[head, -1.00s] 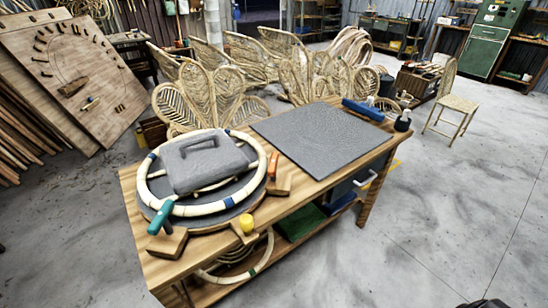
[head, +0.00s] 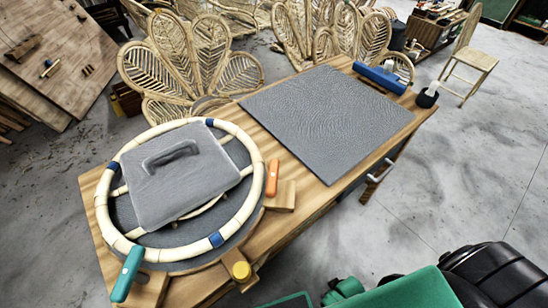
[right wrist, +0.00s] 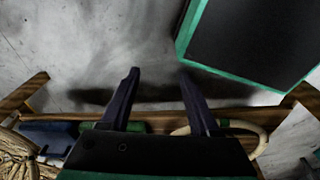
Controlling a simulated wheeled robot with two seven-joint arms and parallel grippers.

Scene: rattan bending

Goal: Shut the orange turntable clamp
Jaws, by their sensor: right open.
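The orange turntable clamp (head: 272,178) stands at the right rim of the round grey turntable (head: 185,253), beside a wooden block (head: 284,197). Its handle points up, away from the ring; I cannot tell if its jaw touches the ring. A pale rattan ring (head: 249,198) with blue bands lies on the turntable, with a grey pad with a handle (head: 180,180) across it. My right gripper (right wrist: 160,77) is open and empty in the right wrist view, low near the bench's side and apart from the clamp. My left gripper is not in view.
A grey mat (head: 330,118) covers the bench's right part, with a blue tool (head: 381,77) behind.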

